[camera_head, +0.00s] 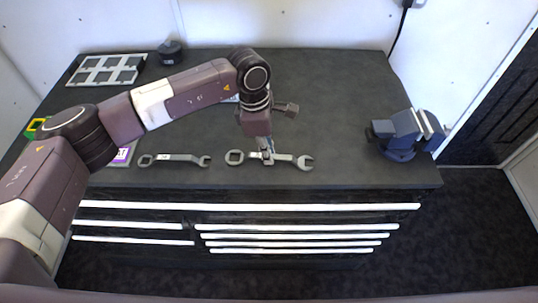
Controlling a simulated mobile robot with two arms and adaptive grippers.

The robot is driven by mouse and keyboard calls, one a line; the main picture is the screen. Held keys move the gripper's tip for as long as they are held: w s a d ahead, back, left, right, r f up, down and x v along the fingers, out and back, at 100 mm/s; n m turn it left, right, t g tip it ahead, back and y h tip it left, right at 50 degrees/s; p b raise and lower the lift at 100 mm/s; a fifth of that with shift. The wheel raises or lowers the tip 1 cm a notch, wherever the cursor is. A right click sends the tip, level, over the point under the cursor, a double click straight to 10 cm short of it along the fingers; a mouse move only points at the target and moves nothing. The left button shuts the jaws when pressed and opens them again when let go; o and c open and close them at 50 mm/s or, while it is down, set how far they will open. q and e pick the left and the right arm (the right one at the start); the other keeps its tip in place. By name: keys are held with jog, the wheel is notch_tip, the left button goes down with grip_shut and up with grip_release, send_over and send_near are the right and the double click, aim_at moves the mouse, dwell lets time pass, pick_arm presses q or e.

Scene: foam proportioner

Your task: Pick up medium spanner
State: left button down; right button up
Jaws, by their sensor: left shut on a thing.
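Two grey metal spanners lie near the front edge of the workbench, both pointing left to right. The left-hand spanner (178,158) is a little shorter and lies free. The right-hand spanner (290,158) is longer, with a ring at its left end and an open jaw at its right end. My left gripper (267,156) points down and is shut on the right-hand spanner at about its middle. Its fingers hide part of the handle. I cannot tell whether this spanner is clear of the bench top. My right gripper is not in view.
A blue-grey vise (404,133) stands at the bench's right end. A grey compartment tray (106,70) and a dark round object (169,52) are at the back left. A small light object by my wrist is mostly hidden. The bench's (335,100) middle right is clear.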

pick_arm(q)
jog(key=shift+r, duration=0.15)
notch_tip(320, 180, up, 20)
jog(key=b, duration=0.5)
jog(key=shift+b, duration=0.3)
jog(key=c, duration=2.6)
grip_release()
grip_shut()
